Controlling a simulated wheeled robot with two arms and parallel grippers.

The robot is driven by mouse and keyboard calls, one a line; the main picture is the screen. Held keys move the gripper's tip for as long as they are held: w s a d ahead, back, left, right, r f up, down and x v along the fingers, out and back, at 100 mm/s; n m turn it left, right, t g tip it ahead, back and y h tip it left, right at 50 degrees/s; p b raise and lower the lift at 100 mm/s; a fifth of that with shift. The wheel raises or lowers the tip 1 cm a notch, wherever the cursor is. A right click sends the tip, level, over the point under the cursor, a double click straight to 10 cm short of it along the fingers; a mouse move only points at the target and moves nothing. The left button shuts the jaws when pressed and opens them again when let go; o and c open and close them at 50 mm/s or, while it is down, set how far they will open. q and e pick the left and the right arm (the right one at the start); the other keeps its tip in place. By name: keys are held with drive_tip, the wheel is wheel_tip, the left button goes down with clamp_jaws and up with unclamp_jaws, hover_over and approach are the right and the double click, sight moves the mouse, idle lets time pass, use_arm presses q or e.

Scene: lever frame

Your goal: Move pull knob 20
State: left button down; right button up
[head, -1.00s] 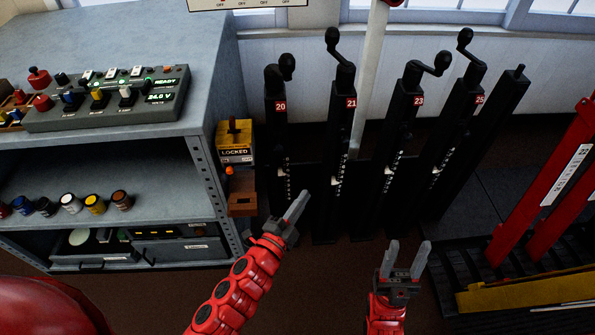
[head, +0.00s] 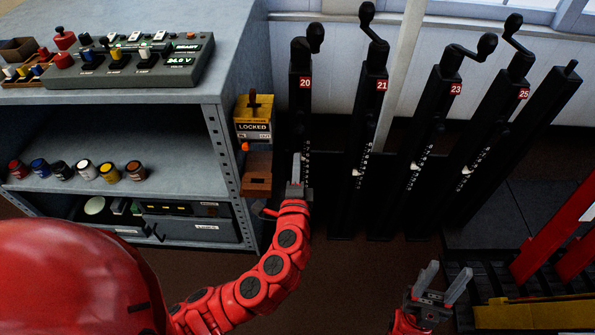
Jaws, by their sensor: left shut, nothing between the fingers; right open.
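Pull knob 20 is the black post with the red "20" plate (head: 305,83) at the left end of the row, with a black knob (head: 315,37) on its top crank. My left gripper (head: 296,158) is shut and empty. It points up in front of the lower part of post 20, well below the knob, and hides part of the scale there. I cannot tell whether it touches the post. My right gripper (head: 443,279) is open and empty at the lower right, away from the posts.
Posts 21 (head: 374,110), 23 (head: 440,120) and 25 (head: 505,130) stand to the right. A yellow "LOCKED" box (head: 253,127) and the grey shelf (head: 130,180) with a control panel (head: 130,65) and jars stand left. Red levers (head: 555,230) stand at the right.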

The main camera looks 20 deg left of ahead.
sight(298, 131)
use_arm(q)
drive_tip(key=x, duration=0.6)
drive_tip(key=shift+w+a+p, duration=0.1)
drive_tip(key=shift+w+p, duration=0.2)
drive_tip(key=shift+p, duration=0.1)
drive_tip(key=shift+x, duration=0.8)
drive_tip(key=shift+f, duration=0.15)
drive_tip(key=x, duration=0.2)
drive_tip(key=shift+w+b, duration=0.3)
drive_tip(key=shift+a+r, duration=0.1)
drive_tip(key=shift+r, duration=0.15)
